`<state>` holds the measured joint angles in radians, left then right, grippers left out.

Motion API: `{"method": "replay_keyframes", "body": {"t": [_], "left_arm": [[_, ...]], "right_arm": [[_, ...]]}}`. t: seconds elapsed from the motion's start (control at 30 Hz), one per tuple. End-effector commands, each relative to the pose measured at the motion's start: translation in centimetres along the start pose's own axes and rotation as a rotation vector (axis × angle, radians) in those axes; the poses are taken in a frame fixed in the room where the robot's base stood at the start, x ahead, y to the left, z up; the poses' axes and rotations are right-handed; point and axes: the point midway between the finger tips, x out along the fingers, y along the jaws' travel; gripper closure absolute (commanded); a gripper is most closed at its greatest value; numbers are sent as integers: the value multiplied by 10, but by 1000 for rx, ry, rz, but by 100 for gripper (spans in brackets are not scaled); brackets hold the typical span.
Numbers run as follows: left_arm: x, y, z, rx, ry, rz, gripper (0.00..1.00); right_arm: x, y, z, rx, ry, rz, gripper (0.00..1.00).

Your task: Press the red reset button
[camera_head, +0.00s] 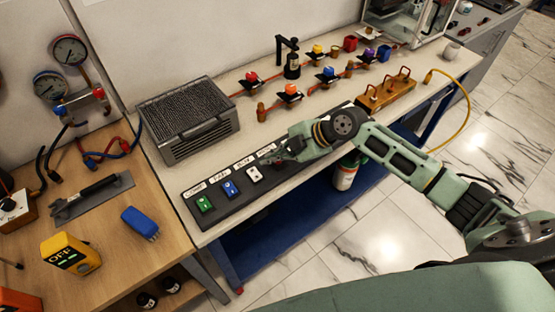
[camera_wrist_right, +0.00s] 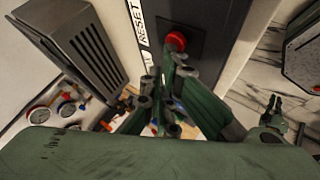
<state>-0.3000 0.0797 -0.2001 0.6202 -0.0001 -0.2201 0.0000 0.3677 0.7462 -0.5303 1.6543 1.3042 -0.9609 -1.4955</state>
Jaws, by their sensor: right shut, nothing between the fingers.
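The red reset button (camera_wrist_right: 176,41) shows in the right wrist view on a dark panel, beside a white label (camera_wrist_right: 142,24) reading RESET. In the head view the dark button panel (camera_head: 237,211) lies along the front edge of the bench, and my right gripper largely hides its far end. My right gripper (camera_head: 280,158) is shut and empty, over that far end. In the right wrist view its fingertips (camera_wrist_right: 170,64) appear just below the red button; I cannot tell whether they touch it.
Green (camera_head: 205,203), blue (camera_head: 230,188) and white (camera_head: 254,173) buttons sit on the same panel. A grey ribbed box (camera_head: 188,125) stands behind it. An orange block with handles (camera_head: 386,93) lies to the right. A wooden table (camera_head: 105,225) adjoins at left.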

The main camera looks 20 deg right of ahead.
Motion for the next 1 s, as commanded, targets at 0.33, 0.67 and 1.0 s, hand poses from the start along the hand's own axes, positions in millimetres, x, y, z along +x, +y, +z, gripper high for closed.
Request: {"method": "replay_keyframes", "body": {"t": [0.33, 0.67, 1.0], "left_arm": [[5, 0, 0, 0, 0, 0, 100], [5, 0, 1, 0, 0, 0, 100], [-3, 0, 0, 0, 0, 0, 100]], "right_arm": [[3, -2, 2, 0, 0, 0, 100], [4, -3, 3, 0, 0, -1, 100], [-6, 4, -4, -1, -1, -1, 100]]}}
